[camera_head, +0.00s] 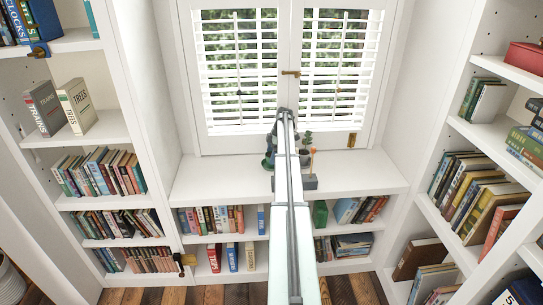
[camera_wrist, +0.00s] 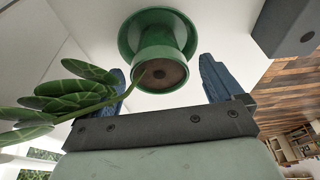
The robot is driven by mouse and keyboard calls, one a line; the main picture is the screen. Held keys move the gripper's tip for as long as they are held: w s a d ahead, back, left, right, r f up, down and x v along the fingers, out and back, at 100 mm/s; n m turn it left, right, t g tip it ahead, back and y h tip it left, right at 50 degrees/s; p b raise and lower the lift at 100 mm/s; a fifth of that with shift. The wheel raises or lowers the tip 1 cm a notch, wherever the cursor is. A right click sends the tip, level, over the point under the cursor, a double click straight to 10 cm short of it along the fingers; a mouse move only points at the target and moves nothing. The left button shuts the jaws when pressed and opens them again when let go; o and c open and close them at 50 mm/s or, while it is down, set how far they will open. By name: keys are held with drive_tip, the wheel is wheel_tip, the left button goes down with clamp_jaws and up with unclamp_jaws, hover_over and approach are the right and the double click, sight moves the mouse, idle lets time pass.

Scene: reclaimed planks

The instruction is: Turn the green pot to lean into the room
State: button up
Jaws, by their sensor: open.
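The green pot (camera_wrist: 148,47) shows at the top middle of the wrist view, with a wider green saucer or rim behind it and brown soil facing the camera. A stem with broad, veined green leaves (camera_wrist: 60,92) reaches from the soil to the left. My gripper (camera_wrist: 163,75) is open, with one blue finger on each side of the pot's soil end; I cannot tell whether either touches it. In the head view my arm hides most of the pot's spot on the white window ledge, and only dark green bits (camera_head: 268,161) show left of it.
A grey block (camera_head: 309,183) stands on the ledge right of my arm, near a small plant (camera_head: 307,139); a dark block also shows in the wrist view (camera_wrist: 292,25). A shuttered window (camera_head: 240,75) is behind. Bookshelves flank both sides. The ledge's left (camera_head: 215,180) and right are clear.

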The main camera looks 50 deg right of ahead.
drive_tip(key=v, duration=1.3)
drive_tip(key=shift+s, duration=0.1)
